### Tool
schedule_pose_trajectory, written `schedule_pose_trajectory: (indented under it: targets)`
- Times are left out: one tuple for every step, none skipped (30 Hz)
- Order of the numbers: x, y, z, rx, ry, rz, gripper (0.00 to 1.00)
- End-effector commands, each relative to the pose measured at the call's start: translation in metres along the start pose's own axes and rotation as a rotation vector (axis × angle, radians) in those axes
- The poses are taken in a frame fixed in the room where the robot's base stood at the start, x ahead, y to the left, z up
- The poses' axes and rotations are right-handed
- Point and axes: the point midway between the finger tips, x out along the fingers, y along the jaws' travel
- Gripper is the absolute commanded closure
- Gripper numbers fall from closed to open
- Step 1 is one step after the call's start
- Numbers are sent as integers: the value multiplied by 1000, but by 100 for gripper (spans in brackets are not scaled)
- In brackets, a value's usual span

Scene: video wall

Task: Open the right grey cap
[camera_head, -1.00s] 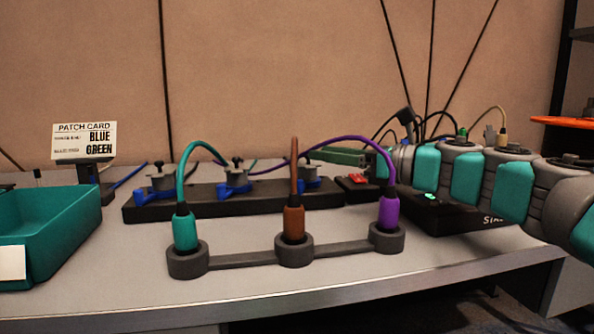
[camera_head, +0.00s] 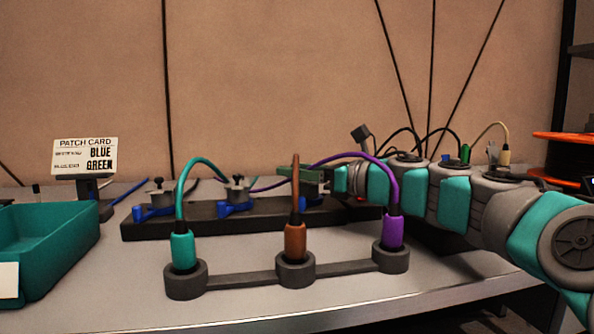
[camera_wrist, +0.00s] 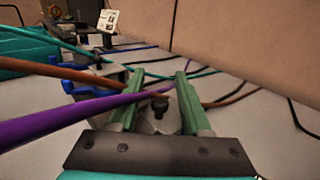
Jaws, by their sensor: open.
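The right grey cap (camera_wrist: 158,118) with its black knob shows in the wrist view between the two green fingers of my gripper (camera_wrist: 160,76). The fingers are open, one on each side of it; I cannot tell whether they touch it. In the head view my gripper (camera_head: 300,180) is over the right end of the black base (camera_head: 190,218) and hides most of this cap; a blue lever (camera_head: 311,203) shows below. The middle grey cap (camera_head: 237,190) and left grey cap (camera_head: 158,197) sit on the same base, each with a black knob and blue lever.
A purple cable (camera_wrist: 70,116) crosses the wrist view close to my left finger. In front of the base, teal (camera_head: 182,245), brown (camera_head: 295,240) and purple (camera_head: 391,230) plugs stand in a dark holder. A teal bin (camera_head: 50,245) and a patch card (camera_head: 85,156) are at left.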

Motion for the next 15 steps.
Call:
schedule_pose_trajectory:
  targets:
    - [1,0,0,0,0,0,52]
    - [1,0,0,0,0,0,52]
    - [1,0,0,0,0,0,52]
    - [1,0,0,0,0,-1,52]
    - [1,0,0,1,0,-1,52]
    - [1,0,0,1,0,-1,52]
    - [1,0,0,1,0,-1,52]
    - [1,0,0,1,0,-1,52]
    - [1,0,0,1,0,-1,56]
    - [1,0,0,1,0,-1,60]
    - [1,0,0,1,0,-1,63]
    - [1,0,0,1,0,-1,67]
    - [1,0,0,1,0,-1,71]
    - [1,0,0,1,0,-1,74]
    - [1,0,0,1,0,-1,79]
